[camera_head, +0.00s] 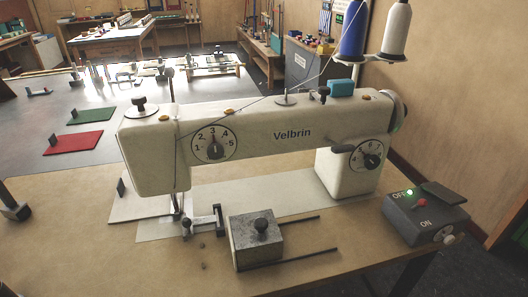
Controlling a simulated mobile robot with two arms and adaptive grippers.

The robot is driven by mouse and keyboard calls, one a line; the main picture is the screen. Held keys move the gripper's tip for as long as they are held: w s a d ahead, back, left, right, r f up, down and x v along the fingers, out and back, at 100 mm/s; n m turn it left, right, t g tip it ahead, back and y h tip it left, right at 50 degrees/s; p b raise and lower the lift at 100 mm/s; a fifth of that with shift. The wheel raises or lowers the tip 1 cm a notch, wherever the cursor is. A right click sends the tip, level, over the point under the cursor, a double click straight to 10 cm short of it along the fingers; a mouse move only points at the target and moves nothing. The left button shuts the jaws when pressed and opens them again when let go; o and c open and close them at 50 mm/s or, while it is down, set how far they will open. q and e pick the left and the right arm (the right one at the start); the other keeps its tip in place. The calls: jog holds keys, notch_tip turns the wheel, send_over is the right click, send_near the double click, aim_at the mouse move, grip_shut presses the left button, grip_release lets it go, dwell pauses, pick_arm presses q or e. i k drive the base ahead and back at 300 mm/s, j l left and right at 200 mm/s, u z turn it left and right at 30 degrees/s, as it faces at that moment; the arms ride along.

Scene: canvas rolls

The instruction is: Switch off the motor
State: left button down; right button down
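The motor switch box (432,226) is a dark grey box at the right end of the table, right of the white sewing machine (262,143) marked "Velbrin". "OFF" is written on the far part of its sloped face and "ON" on the near part. A small green lamp (409,192) glows by the "OFF" mark. A red lever or button (420,203) sits between the two marks; its exact position is too small to tell. A black plate (443,194) lies at the box's upper right. Neither of my grippers is clearly in view.
A grey metal block with a black knob (257,238) and two rods stands on the table (95,250) in front of the machine. Blue (354,30) and white (396,27) thread cones stand behind it. A wall is close on the right. Other tables stand behind.

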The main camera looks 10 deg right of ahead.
aim_at(421, 202)
jog(key=z, duration=1.6)
